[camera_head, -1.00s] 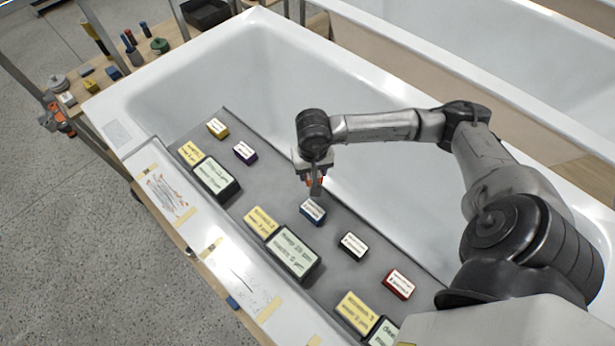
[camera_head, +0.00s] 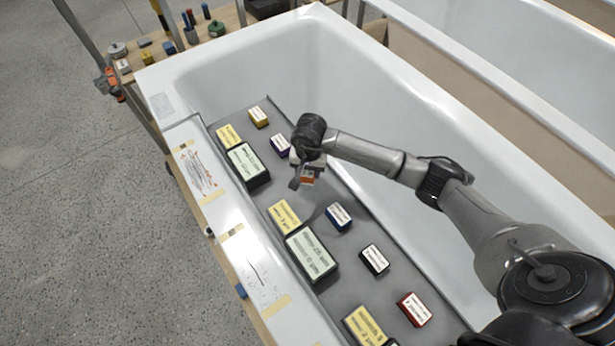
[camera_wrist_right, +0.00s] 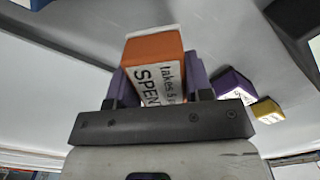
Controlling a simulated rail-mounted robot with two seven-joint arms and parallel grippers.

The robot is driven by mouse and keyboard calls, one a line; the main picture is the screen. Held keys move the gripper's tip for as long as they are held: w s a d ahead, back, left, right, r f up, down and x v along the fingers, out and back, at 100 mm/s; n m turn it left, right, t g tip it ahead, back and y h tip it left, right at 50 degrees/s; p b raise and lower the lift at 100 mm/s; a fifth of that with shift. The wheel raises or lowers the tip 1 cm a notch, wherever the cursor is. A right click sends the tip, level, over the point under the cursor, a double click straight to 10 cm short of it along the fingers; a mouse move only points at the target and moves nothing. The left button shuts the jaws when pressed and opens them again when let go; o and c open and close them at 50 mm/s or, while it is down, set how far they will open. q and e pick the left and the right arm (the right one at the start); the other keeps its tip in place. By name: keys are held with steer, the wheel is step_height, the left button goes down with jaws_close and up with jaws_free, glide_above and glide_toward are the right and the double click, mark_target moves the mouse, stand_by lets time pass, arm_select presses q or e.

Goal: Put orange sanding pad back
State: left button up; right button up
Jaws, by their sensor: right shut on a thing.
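The orange sanding pad (camera_head: 309,179) is in my right gripper (camera_head: 303,182), held above the grey board (camera_head: 325,190) between the purple pad (camera_head: 280,143) and the blue pad (camera_head: 339,216). In the right wrist view the orange pad (camera_wrist_right: 152,46) sits between the two purple-sided fingers of the gripper (camera_wrist_right: 160,82). Its white label reads "SPEN", with the end hidden. The gap under the pad is hard to judge. My left gripper is not in view.
The board lies in the white bathtub (camera_head: 400,230). It also carries a yellow pad (camera_head: 259,116), a black pad (camera_head: 374,259), a red pad (camera_head: 414,309) and several labelled cards. A large green-white card block (camera_head: 311,254) stands near the gripper. A side bench (camera_head: 225,35) holds tools.

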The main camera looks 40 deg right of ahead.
mark_target(307, 177)
steer(key=shift+w+a+f, duration=0.1)
steer(key=shift+w+f, duration=0.05)
steer(key=shift+f, duration=0.05)
steer(key=shift+f+b, duration=0.5)
steer(key=shift+f, duration=1.4)
steer(key=shift+f, duration=0.15)
steer(key=o, duration=1)
steer(key=shift+c, duration=0.2)
